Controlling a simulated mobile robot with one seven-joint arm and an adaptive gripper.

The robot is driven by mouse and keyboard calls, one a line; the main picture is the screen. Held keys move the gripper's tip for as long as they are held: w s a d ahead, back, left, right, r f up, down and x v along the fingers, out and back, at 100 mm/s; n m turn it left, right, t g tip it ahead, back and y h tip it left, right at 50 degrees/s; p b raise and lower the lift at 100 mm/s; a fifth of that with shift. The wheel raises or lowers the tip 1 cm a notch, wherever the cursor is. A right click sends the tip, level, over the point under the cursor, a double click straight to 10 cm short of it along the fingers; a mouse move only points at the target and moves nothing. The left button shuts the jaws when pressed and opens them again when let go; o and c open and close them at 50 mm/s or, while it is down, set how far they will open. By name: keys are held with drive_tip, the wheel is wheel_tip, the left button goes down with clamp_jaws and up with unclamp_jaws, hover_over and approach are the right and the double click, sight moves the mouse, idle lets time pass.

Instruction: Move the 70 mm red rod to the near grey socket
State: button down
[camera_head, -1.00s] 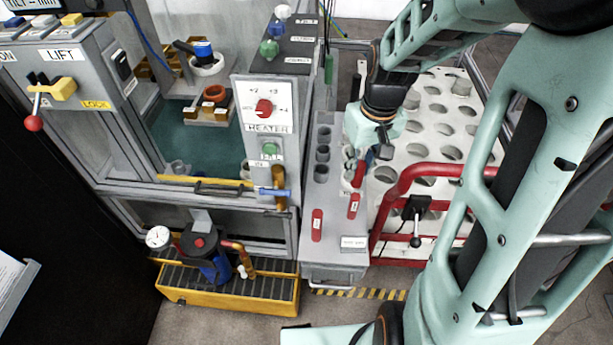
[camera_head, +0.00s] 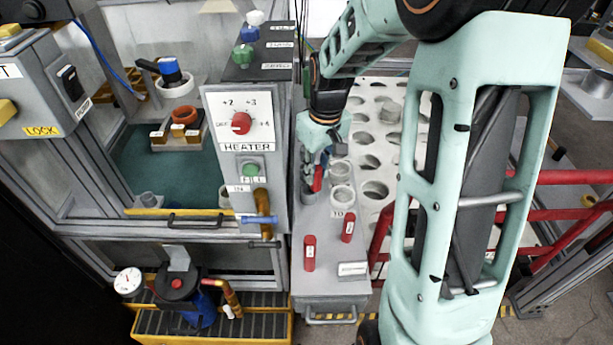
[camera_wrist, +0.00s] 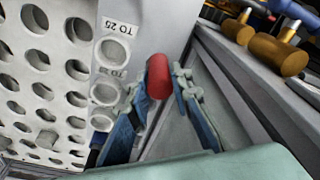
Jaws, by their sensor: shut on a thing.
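My gripper (camera_head: 318,166) is shut on a red rod (camera_head: 317,180) above the narrow grey bench. In the wrist view the rod (camera_wrist: 158,77) sits between the two blue-lined fingers (camera_wrist: 158,108), its rounded red end showing. In the head view the rod is on the left side of the bench, over the grey socket column. A grey socket (camera_head: 308,197), which looks like the near one, shows just below the rod; the others are hidden by my gripper. I cannot tell whether the rod touches a socket.
The heater panel (camera_head: 243,150) rises close on the left; a white perforated rack (camera_head: 375,150) lies right.

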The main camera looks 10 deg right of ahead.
drive_tip(key=w+f, duration=0.2)
drive_tip(key=f, duration=0.1)
drive_tip(key=w+f+b, duration=0.1)
drive_tip(key=w+f, duration=0.1)
drive_tip(key=f, duration=0.1)
drive_tip(key=w+f+b, duration=0.1)
drive_tip(key=w+f, duration=0.1)
drive_tip(key=f, duration=0.1)
drive_tip(key=shift+a+f, duration=0.25)
drive_tip(key=shift+f+b, duration=0.3)
drive_tip(key=shift+f, duration=0.2)
drive_tip(key=c, duration=1.7)
unclamp_jaws()
drive_tip(key=shift+f, duration=0.15)
drive_tip(key=shift+c, duration=0.2)
drive_tip(key=shift+s, duration=0.1)
